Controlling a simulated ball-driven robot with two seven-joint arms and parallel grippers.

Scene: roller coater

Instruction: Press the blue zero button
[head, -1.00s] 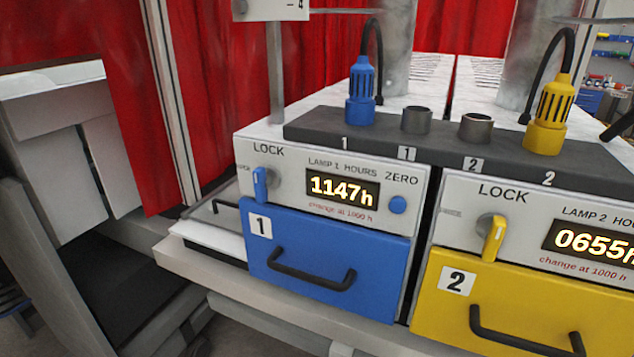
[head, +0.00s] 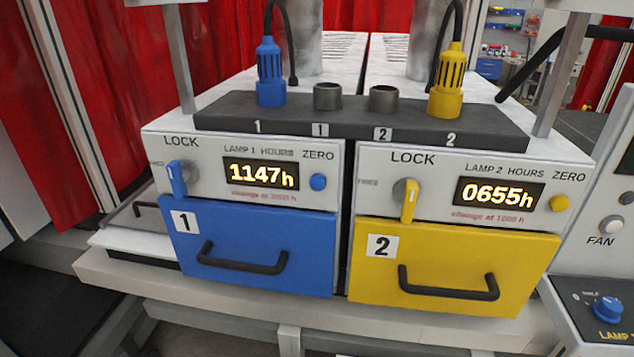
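The blue zero button (head: 318,182) is a small round button on the white front panel of lamp unit 1, under the word ZERO. Left of it, the lamp 1 hours display (head: 261,175) reads 1147h, with small red text below. A blue lock lever (head: 177,180) stands upright at the panel's left. Below is the blue drawer (head: 310,235) marked 1, flush with the panel. Neither of my grippers is in view, and nothing covers the button.
Lamp unit 2 stands right of unit 1, with a yellow drawer (head: 455,325), a yellow zero button (head: 560,203) and a display (head: 499,194) reading 0655h. Blue (head: 270,85) and yellow (head: 446,85) plugs stand on the dark connector strip above. A control panel with a blue knob (head: 607,309) is at far right.

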